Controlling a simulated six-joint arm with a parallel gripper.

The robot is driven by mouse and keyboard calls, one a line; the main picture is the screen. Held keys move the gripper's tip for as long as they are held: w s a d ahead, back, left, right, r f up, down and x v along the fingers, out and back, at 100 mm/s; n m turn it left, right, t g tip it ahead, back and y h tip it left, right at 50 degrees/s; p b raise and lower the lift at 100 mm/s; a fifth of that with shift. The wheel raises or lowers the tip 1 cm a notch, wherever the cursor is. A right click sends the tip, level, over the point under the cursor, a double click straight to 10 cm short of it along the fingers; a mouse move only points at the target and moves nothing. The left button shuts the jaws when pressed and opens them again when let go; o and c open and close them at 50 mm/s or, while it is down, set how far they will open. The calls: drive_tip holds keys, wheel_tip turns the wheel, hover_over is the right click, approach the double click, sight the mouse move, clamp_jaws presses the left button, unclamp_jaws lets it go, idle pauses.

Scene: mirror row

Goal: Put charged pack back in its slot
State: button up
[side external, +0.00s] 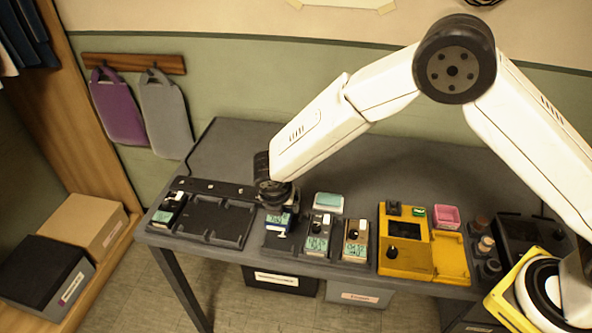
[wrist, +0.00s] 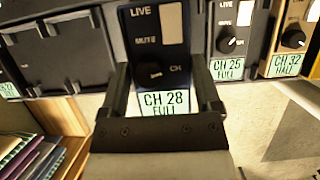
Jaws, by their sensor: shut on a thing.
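My gripper (side external: 278,206) is shut on a dark blue pack (side external: 279,222), with a finger on each side of it. In the wrist view the gripper (wrist: 163,88) holds this pack (wrist: 158,55), which has LIVE and MUTE markings, a black knob and a label reading CH 28 FULL. The pack is at the row of dark racks, between the empty bays of the left rack (side external: 212,220) and a grey pack (side external: 319,238) labelled CH 25 FULL. I cannot tell whether its underside touches the rack.
Another pack (side external: 167,212) sits at the rack's left end. A yellow case (side external: 405,258), a pink tray (side external: 446,215) and a teal-topped item (side external: 328,202) are nearby. The desk behind is clear.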

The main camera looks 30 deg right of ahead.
drive_tip(key=shift+f, duration=0.1)
hover_over(282, 234)
drive_tip(key=shift+f, duration=2.4)
drive_tip(key=shift+f, duration=1.15)
idle(0.7)
drive_tip(key=o, duration=1.3)
drive_tip(key=shift+d, duration=0.1)
drive_tip(key=shift+o, duration=0.2)
drive_tip(key=shift+v, duration=3.9)
